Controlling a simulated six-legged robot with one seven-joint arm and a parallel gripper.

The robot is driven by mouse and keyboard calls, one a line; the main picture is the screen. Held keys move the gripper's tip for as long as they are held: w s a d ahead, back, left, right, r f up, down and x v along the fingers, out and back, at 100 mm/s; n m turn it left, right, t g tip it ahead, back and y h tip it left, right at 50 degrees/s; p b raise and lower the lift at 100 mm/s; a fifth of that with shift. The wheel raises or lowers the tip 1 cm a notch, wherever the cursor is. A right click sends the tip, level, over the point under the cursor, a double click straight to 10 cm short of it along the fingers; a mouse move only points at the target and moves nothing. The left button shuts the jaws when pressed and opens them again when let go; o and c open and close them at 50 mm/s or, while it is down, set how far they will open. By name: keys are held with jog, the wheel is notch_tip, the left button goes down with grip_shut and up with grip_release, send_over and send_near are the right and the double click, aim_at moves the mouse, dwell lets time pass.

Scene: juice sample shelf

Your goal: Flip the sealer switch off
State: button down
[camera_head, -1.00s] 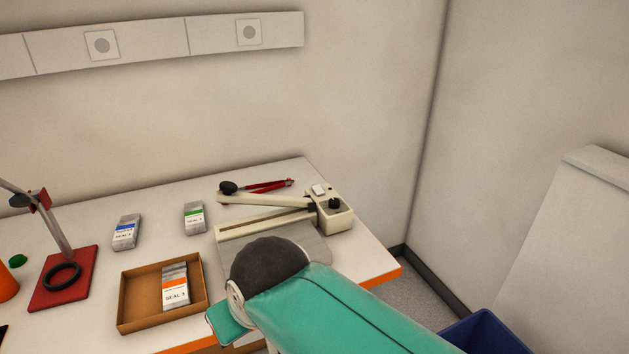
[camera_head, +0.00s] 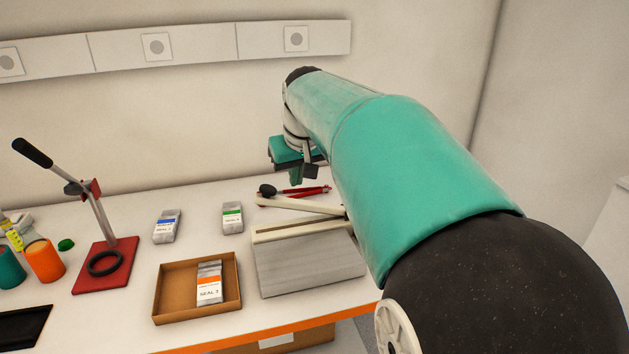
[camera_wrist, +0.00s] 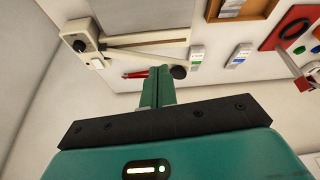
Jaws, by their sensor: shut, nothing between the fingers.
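The sealer (camera_head: 310,265) is a cream bar unit with a grey plate on the right of the table, its lever raised slightly. In the head view my arm hides its end box. In the wrist view the sealer's box (camera_wrist: 75,32) shows at upper left with a black knob and a small pale switch (camera_wrist: 97,63). I cannot tell the switch's position. My gripper (camera_head: 298,178) is shut and empty, in the air above the back of the table. In the wrist view its green fingers (camera_wrist: 158,78) are together, to the right of the switch and apart from it.
Red-handled pliers (camera_head: 305,190) appear below my gripper. A cardboard tray (camera_head: 160,295) holds orange-labelled packs. Blue (camera_head: 166,226) and green (camera_head: 232,217) labelled packs stand behind it. A red-based lever press (camera_head: 105,270) stands left. The wall lies close behind.

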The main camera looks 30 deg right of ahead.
jog(key=w+d+f, duration=0.2)
jog(key=w+d, duration=0.1)
jog(key=d, duration=0.6)
jog(key=w+d+f+m, duration=0.1)
jog(key=w+d+f, duration=0.1)
jog(key=d, duration=0.6)
jog(key=w+d+f, duration=0.2)
jog(key=w+d, duration=0.2)
jog(key=d, duration=0.5)
jog(key=shift+w+d+m+g, duration=0.15)
jog(key=shift+d+m+g, duration=0.15)
jog(key=x, duration=1.2)
jog(key=shift+f, duration=1.05)
jog(key=shift+w+f, duration=0.1)
jog(key=shift+f, duration=0.2)
